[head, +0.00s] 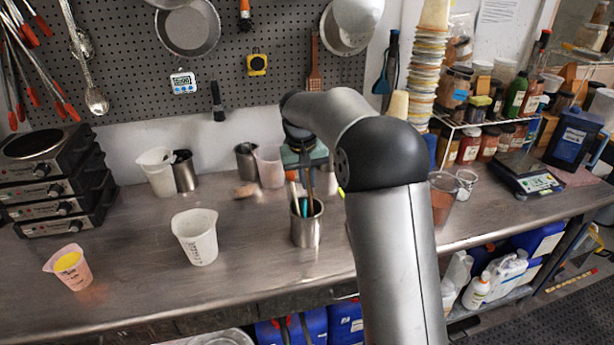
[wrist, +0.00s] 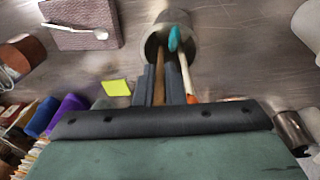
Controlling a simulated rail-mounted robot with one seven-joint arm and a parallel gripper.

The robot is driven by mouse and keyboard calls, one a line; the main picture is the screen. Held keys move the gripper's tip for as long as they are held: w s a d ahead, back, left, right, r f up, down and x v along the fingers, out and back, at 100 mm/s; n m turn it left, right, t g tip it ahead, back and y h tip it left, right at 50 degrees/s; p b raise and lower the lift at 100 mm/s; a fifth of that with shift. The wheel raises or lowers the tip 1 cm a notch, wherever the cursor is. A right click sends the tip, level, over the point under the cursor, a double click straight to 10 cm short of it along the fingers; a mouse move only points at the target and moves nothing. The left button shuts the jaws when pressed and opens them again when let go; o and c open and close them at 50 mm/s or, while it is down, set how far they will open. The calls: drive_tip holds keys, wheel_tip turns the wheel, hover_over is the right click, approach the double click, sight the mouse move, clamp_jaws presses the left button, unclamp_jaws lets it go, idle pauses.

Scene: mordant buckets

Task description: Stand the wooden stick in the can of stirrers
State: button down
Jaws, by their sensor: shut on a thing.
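The can of stirrers (head: 305,232) is a metal can standing upright near the middle of the bench; its mouth also shows in the wrist view (wrist: 150,43). It holds a teal-tipped stirrer (wrist: 174,38) and a pale stirrer (head: 294,196). My gripper (wrist: 160,76) is above the can, its fingers shut on the brown wooden stick (wrist: 159,85). The stick (head: 310,191) points down, and its lower part seems to pass inside the can's mouth. The rim hides its lower end, so I cannot tell whether it touches the bottom.
A white beaker (head: 196,240) stands left of the can, and a pink cup with yellow contents (head: 70,268) is farther left. More beakers and metal cups (head: 246,162) stand behind. A jar of reddish-brown contents (head: 442,198) is to the right. The bench front is mostly clear.

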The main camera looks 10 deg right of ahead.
drive_tip(key=shift+w+f, duration=0.1)
drive_tip(key=shift+f, duration=0.15)
drive_tip(key=c, duration=1.4)
unclamp_jaws()
drive_tip(key=shift+c, duration=0.2)
wheel_tip(320, 180, up, 17)
drive_tip(key=s+a, duration=0.1)
drive_tip(key=a, duration=0.1)
drive_tip(key=shift+s+b, duration=0.3)
drive_tip(key=shift+b, duration=0.15)
drive_tip(key=shift+r, duration=0.1)
drive_tip(key=s+d+f, duration=0.1)
drive_tip(key=s+f, duration=0.5)
drive_tip(key=s, duration=0.6)
drive_tip(key=s+d+f+y, duration=0.1)
drive_tip(key=s+f, duration=0.6)
drive_tip(key=s, duration=0.5)
drive_tip(key=s+d+f, duration=0.1)
drive_tip(key=s+f, duration=0.6)
drive_tip(key=s, duration=0.5)
drive_tip(key=shift+s+d, duration=0.25)
drive_tip(key=shift+d, duration=0.1)
